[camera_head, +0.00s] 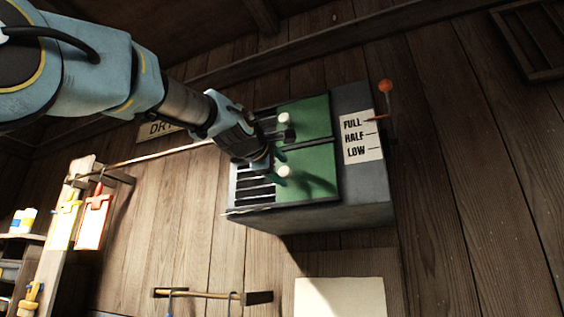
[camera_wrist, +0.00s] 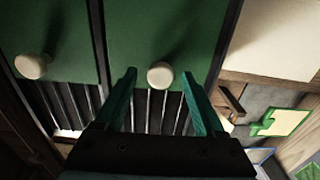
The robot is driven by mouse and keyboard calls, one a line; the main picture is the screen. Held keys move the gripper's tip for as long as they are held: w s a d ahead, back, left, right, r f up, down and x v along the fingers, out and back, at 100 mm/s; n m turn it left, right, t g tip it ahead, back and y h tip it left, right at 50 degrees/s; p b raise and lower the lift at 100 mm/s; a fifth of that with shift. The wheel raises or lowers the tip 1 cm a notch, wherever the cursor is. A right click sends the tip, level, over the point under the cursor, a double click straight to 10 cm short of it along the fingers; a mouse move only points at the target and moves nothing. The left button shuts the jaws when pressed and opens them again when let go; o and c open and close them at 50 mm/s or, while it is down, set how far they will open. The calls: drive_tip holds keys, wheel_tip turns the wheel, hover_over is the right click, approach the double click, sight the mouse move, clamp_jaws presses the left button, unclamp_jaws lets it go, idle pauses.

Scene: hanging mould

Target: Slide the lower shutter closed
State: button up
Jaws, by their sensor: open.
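A grey wall box (camera_head: 364,200) carries two green sliding shutters, each with a white knob. The lower shutter (camera_head: 318,168) covers the right part of its opening; dark slats (camera_head: 252,188) show bare at its left. It is the right-hand panel (camera_wrist: 180,30) in the wrist view. My gripper (camera_head: 284,158) is open at the lower shutter's knob (camera_head: 284,172). In the wrist view the knob (camera_wrist: 160,75) lies between the two fingertips, with a gap on each side; how deep it sits is unclear. The upper shutter (camera_head: 308,118) has its own knob (camera_head: 285,118), and slats also show at its left.
A lever with an orange ball (camera_head: 385,87) stands right of the box, beside a FULL, HALF, LOW label (camera_head: 361,136). A hammer-like tool (camera_head: 215,296) and a pale sheet (camera_head: 340,298) are below. Tags (camera_head: 93,217) hang at left. My arm covers part of a sign (camera_head: 158,129).

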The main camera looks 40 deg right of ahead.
drive_tip(key=shift+w+d, duration=0.15)
drive_tip(key=shift+d, duration=0.15)
drive_tip(key=shift+c, duration=0.3)
clamp_jaws()
idle(1.0)
